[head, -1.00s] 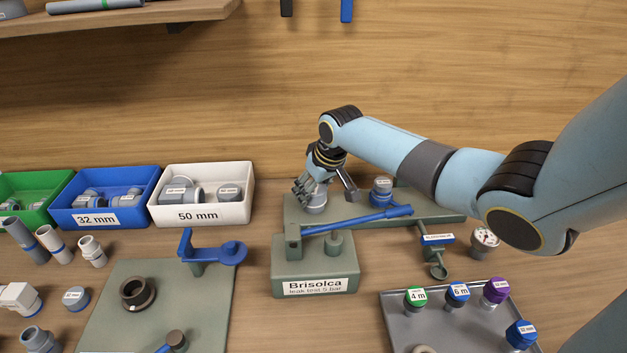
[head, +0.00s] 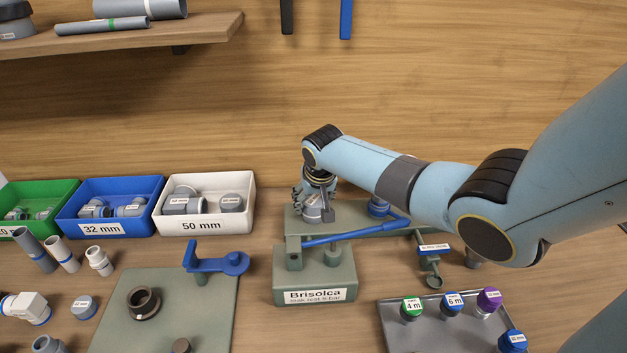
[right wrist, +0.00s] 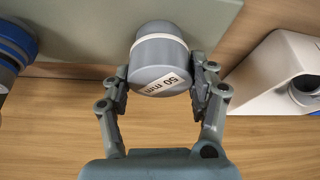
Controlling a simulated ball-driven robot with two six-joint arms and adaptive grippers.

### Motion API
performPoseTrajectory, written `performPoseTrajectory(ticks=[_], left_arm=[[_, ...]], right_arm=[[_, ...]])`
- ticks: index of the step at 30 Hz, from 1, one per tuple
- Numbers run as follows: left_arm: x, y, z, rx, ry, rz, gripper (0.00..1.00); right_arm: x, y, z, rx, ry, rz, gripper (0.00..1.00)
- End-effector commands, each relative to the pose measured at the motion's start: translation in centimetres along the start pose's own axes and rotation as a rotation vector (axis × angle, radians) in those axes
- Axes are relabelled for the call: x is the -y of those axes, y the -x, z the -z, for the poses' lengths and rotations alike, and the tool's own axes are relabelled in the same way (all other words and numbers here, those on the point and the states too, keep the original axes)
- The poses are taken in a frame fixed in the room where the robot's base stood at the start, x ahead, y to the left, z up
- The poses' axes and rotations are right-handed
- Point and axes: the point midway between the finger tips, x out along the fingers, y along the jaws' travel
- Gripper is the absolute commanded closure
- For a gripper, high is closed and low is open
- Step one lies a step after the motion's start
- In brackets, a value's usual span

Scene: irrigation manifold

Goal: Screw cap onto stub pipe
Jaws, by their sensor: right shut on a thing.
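A grey cap labelled "50 mm" (right wrist: 158,62) is between the fingers of my right gripper (right wrist: 163,78) in the right wrist view. The fingers are shut on its sides. In the head view the right gripper (head: 316,196) points down over the green manifold plate (head: 297,222), with the cap (head: 318,213) low at its fingertips. A pale ring runs around the grey body beyond the label. The stub pipe cannot be told apart from the cap here, so how they are seated is unclear. My left gripper is out of view.
A blue-collared fitting (head: 378,206) stands right of the cap, close under my forearm. The green Brisolca block (head: 315,275) with its blue lever (head: 345,238) is in front. The white 50 mm bin (head: 204,222) stands left. A grey tray (head: 395,330) holds coloured caps.

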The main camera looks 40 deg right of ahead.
Motion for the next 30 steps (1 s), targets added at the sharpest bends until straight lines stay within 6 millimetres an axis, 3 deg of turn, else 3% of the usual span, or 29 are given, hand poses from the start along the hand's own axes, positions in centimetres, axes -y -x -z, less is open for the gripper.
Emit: performPoseTrajectory(ticks=[6,18,25,30], left_arm=[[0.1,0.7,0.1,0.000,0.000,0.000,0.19],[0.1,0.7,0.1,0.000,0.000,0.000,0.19],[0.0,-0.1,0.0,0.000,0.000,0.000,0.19],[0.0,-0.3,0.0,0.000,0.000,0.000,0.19]], right_arm=[[0.0,0.1,0.1,0.000,-0.245,-0.104,0.85],[0.0,0.1,0.1,-0.001,-0.316,-0.132,0.85],[0.1,-0.1,0.0,-0.001,-0.588,-0.245,0.85],[0.0,0.0,0.0,-0.001,-0.670,-0.279,0.85]])
